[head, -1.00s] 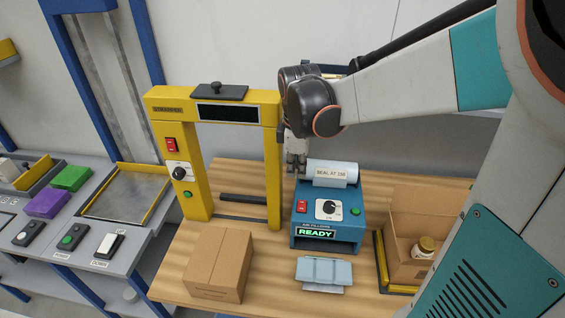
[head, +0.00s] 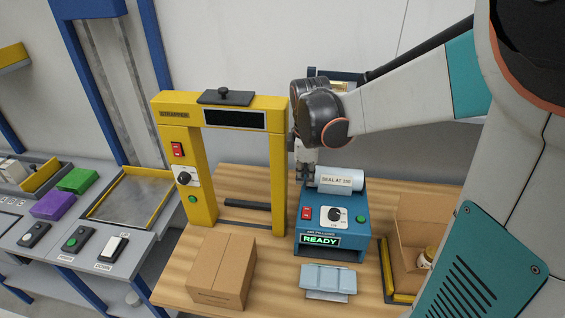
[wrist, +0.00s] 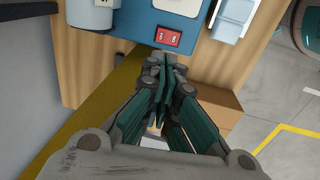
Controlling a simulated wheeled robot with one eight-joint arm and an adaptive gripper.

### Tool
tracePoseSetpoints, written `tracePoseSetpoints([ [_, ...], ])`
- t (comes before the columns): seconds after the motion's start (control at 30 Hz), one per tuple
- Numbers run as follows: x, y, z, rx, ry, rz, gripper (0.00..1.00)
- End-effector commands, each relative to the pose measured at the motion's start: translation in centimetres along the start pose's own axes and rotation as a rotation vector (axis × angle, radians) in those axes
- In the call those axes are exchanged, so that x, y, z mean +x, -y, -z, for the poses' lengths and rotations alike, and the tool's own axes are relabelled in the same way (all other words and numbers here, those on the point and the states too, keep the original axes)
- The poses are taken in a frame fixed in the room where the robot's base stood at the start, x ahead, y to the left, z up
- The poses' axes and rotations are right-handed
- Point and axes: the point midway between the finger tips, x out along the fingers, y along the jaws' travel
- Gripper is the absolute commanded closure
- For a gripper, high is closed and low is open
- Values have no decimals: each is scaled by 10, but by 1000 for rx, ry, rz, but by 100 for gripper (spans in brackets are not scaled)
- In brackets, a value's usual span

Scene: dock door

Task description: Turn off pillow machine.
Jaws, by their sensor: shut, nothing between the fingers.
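The blue pillow machine (head: 316,222) stands on the wooden table, its display lit green with READY. Its front panel has a red switch (head: 307,213), a dial (head: 334,216) and a green button (head: 360,219). A roll labelled SEAL AT 150 (head: 340,181) lies on its top. My gripper (head: 304,182) is shut and empty, pointing down just behind the machine's left side, above the switch in the picture. In the wrist view the closed fingertips (wrist: 164,62) are close to the red switch (wrist: 168,37); I cannot tell whether they touch it.
The yellow strapper (head: 200,160) stands close to the left. A closed carton (head: 221,270) is at the front, and pillows (head: 328,280) lie before the machine. An open box (head: 405,266) with a jar stands to the right.

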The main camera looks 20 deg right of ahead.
Motion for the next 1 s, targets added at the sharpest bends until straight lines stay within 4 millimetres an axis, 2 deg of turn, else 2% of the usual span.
tracePoseSetpoints([
  [0.03, 12, 0, 0, 0, 0, 0, 100],
  [0.3, 66, 0, 0, 0, 0, 0, 100],
  [0.5, 98, 0, 0, 0, 0, 0, 100],
  [0.7, 115, 0, 0, 0, 0, 0, 100],
  [1.0, 118, 0, 0, 0, 0, 0, 100],
])
